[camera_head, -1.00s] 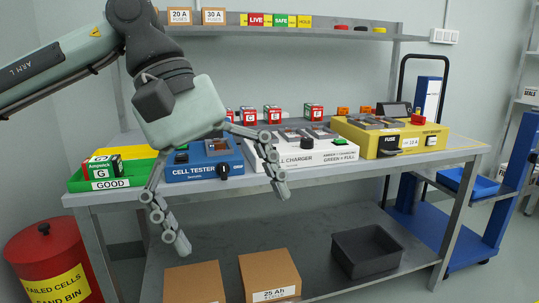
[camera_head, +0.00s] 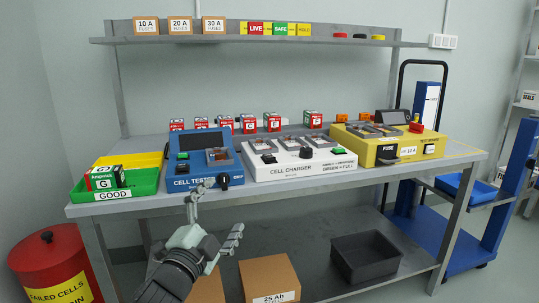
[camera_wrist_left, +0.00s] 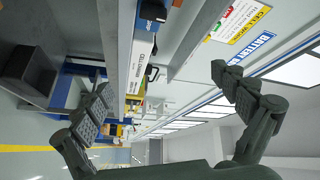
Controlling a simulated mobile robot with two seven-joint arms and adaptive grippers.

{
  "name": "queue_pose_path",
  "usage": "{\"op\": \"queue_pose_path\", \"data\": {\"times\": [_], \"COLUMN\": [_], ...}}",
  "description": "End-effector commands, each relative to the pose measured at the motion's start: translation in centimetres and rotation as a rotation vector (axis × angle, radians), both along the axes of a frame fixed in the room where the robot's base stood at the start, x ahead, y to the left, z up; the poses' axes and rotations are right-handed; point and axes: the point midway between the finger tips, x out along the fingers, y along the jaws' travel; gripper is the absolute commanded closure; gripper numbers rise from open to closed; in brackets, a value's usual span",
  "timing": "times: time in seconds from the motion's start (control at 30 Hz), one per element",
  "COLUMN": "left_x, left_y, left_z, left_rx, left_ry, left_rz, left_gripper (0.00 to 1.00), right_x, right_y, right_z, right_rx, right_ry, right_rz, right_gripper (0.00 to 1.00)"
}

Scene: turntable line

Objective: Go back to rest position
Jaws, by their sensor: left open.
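My left gripper (camera_head: 214,218) is in the lower middle of the head view, in front of the bench's front edge and below the blue cell tester (camera_head: 202,160). Its fingers are spread open with nothing between them. In the left wrist view the two open fingers (camera_wrist_left: 165,95) stand wide apart, and the gap is empty. My right gripper is not in view.
Cardboard boxes (camera_head: 268,276) and a dark bin (camera_head: 366,258) are on the lower shelf. A red bin (camera_head: 48,255) stands at left.

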Motion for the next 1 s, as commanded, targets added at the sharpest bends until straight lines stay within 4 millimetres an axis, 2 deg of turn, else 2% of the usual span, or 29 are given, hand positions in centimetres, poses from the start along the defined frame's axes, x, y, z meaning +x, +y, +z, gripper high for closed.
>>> {"op": "queue_pose_path", "data": {"times": [0.03, 0.1, 0.17, 0.2, 0.27, 0.3, 0.37, 0.4, 0.47, 0.5, 0.6, 0.7, 0.8, 1.0], "left_x": [-0.4, -1.4, -2.8, -3.9, -6.0, -7.6, -10.3, -12.3, -15.6, -17.8, -23.3, -27.9, -30.9, -31.4], "left_y": [1.7, 4.1, 5.9, 7.0, 8.7, 9.7, 11.1, 12.0, 13.2, 13.9, 15.3, 16.3, 16.8, 16.8], "left_z": [-3.8, -8.6, -12.6, -15.2, -19.0, -21.5, -25.0, -27.1, -30.2, -32.0, -35.6, -37.9, -39.2, -39.3], "left_rx": [-0.059, -0.135, -0.198, -0.237, -0.293, -0.330, -0.380, -0.412, -0.459, -0.487, -0.547, -0.588, -0.615, -0.617], "left_ry": [0.120, 0.271, 0.395, 0.476, 0.594, 0.670, 0.783, 0.854, 0.961, 1.029, 1.175, 1.284, 1.354, 1.364], "left_rz": [0.052, 0.125, 0.190, 0.233, 0.302, 0.348, 0.420, 0.469, 0.544, 0.595, 0.713, 0.810, 0.875, 0.884], "left_gripper": [0.02, 0.02, 0.02, 0.02, 0.02, 0.02, 0.02, 0.02, 0.02, 0.02, 0.02, 0.02, 0.02, 0.02], "right_x": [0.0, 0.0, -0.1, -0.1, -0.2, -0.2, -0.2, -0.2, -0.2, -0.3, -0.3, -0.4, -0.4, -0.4], "right_y": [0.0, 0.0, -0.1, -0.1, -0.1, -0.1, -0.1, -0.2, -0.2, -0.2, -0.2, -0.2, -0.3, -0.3], "right_z": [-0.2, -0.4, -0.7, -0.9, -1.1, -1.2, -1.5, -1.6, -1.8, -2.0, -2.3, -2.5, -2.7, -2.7], "right_rx": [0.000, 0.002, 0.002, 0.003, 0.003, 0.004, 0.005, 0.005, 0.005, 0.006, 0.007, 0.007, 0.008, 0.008], "right_ry": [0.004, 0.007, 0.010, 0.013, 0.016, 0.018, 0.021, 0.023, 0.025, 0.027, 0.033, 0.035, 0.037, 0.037], "right_rz": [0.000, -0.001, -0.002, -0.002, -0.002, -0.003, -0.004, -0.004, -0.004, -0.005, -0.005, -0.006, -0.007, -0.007], "right_gripper": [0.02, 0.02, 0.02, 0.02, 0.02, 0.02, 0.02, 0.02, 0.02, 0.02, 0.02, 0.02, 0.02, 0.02]}}
